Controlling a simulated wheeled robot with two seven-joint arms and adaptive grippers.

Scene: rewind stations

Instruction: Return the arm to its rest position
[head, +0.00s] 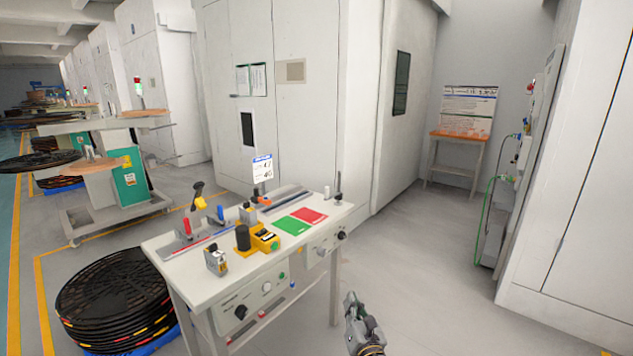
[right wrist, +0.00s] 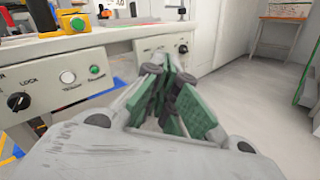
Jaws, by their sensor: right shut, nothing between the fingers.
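My right gripper (head: 352,300) is low in the head view, in front of the rewind table's (head: 168,247) right front corner and apart from it. It points up and away, with its arm running down out of the frame. In the right wrist view the gripper (right wrist: 172,62) has its green-padded fingers brought together at the tips, shut with nothing between them. The table's front panel, with a lock knob (right wrist: 19,101) and a green button (right wrist: 95,71), lies beyond the fingers to the left. My left gripper is not in view.
On the table stand a yellow device (head: 265,239), a small grey metal block (head: 215,260), and green (head: 291,225) and red (head: 310,215) mats. Black reels (head: 115,295) are stacked on the floor at left. The floor (head: 430,270) right of the table is clear up to white cabinets.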

